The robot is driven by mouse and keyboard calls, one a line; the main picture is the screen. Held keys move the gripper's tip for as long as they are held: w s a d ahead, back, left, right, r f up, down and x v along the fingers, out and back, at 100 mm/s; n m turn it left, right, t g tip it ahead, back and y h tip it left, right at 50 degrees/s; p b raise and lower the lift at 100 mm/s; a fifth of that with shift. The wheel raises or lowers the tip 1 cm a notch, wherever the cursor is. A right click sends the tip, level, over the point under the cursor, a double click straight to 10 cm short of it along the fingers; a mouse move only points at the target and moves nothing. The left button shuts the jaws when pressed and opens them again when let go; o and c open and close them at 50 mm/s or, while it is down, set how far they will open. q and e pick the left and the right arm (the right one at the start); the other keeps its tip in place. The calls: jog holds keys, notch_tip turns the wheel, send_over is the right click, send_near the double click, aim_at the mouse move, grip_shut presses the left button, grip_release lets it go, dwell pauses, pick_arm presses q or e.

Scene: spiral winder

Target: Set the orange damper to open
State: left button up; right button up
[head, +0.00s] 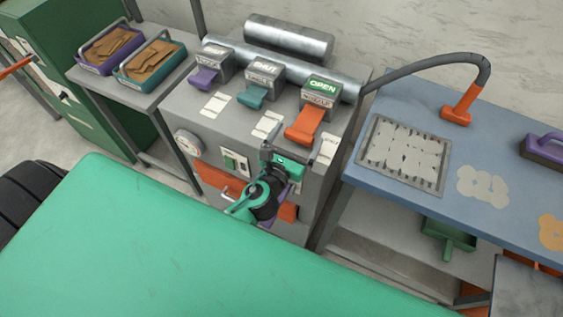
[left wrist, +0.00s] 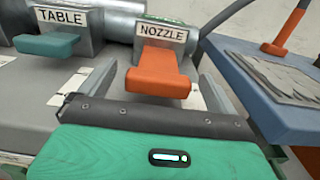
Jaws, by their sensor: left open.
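The orange damper handle (head: 304,126) sits on the right-hand grey box of the machine, labelled NOZZLE. Its green sign (head: 322,85) reads OPEN. The handle slopes down toward the front. It also shows in the left wrist view (left wrist: 158,82). My left gripper (head: 297,150) is open and empty, close in front of the handle. In the left wrist view its two grey fingers (left wrist: 160,90) appear on either side of the handle, with gaps; I cannot tell how deep the handle lies between them. My right gripper is not in view.
A teal damper (head: 253,95) and a purple damper (head: 205,78) stand to the left; their signs appear to read SHUT. At the right is a blue table (head: 400,185) with a grille tray (head: 441,182) and an orange hose nozzle (head: 459,108). Bins (head: 150,66) stand at the left.

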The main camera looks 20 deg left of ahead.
pick_arm(q)
jog(key=s+b, duration=0.2)
jog(key=s, duration=0.9)
jog(key=shift+a+b, duration=0.2)
jog(key=shift+b, duration=0.1)
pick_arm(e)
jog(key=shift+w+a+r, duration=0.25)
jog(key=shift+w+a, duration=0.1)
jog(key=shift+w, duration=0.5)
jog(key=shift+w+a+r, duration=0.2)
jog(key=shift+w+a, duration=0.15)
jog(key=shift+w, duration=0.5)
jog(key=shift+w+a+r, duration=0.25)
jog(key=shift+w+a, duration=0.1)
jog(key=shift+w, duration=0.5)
